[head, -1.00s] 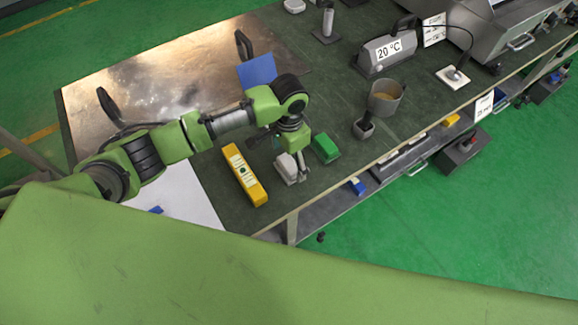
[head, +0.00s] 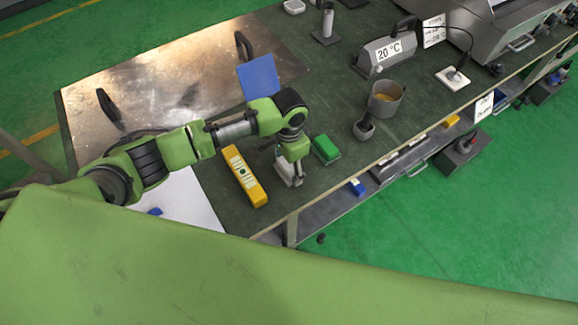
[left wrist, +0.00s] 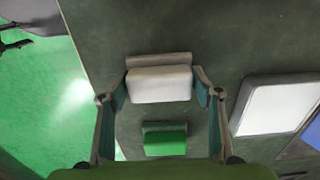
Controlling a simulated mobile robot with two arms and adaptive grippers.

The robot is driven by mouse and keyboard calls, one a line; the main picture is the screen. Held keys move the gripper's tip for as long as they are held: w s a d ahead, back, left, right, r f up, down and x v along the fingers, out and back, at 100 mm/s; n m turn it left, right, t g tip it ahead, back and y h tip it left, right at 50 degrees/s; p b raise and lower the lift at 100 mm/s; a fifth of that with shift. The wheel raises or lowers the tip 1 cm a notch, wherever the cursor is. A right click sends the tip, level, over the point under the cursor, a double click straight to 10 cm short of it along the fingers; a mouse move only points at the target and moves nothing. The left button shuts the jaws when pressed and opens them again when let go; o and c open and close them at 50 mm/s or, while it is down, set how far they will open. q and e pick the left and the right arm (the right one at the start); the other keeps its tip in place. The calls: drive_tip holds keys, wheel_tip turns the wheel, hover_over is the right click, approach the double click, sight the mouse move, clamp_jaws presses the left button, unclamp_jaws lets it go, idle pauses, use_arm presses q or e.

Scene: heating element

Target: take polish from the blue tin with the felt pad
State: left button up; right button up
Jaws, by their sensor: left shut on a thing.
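A white-and-grey block, which looks like the felt pad (head: 288,172), rests at the front of the green bench top. It also shows in the left wrist view (left wrist: 160,84), between the fingertips. My left gripper (left wrist: 161,90) points down and is shut on this block. A blue upright panel (head: 258,77), which looks like the raised lid of the blue tin, stands behind my arm. In the left wrist view, an open square container with a white inside (left wrist: 278,108) and a blue edge at its right looks like the tin. My arm hides its body in the head view.
A green block (head: 325,149) sits just right of the pad. A yellow box (head: 244,176) lies to its left. A grey cup (head: 384,98) and a grey device marked 20 °C (head: 388,50) stand further right. A metal plate (head: 170,80) covers the bench's back left.

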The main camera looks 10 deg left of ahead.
use_arm(q)
drive_tip(key=shift+r, duration=0.5)
wheel_tip(320, 180, up, 2)
drive_tip(key=shift+r, duration=0.25)
drive_tip(key=s+r+p, duration=0.1)
drive_tip(key=s+r, duration=0.8)
drive_tip(key=s, duration=0.5)
drive_tip(key=shift+a+r+p, duration=0.15)
drive_tip(key=shift+r+p, duration=0.1)
drive_tip(key=shift+p, duration=0.05)
